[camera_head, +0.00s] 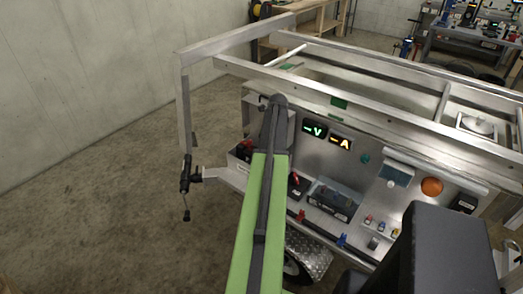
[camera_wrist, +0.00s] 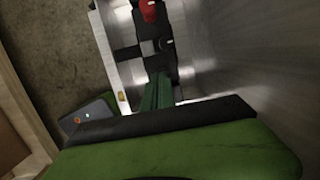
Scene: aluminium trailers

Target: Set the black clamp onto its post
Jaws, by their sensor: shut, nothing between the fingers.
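A black clamp-like piece (camera_head: 185,176) with a thin lever hanging below it is at the lower end of the upright aluminium post (camera_head: 184,120), left of the trailer in the head view. I cannot tell how it is seated there. My gripper shows in the wrist view as narrow dark green fingers (camera_wrist: 157,88), shut and empty. They point at a black part (camera_wrist: 160,47) with a red top (camera_wrist: 149,10), beside a metal wall. I cannot tell whether they touch it. In the head view my arm hides the gripper.
The trailer's metal panel carries lit V and A displays (camera_head: 314,130), a red-topped part (camera_head: 244,149), another red-topped part (camera_head: 298,184) and an orange round lamp (camera_head: 432,187). Aluminium rails (camera_head: 300,84) run above the panel. The concrete floor (camera_head: 90,225) at left is clear.

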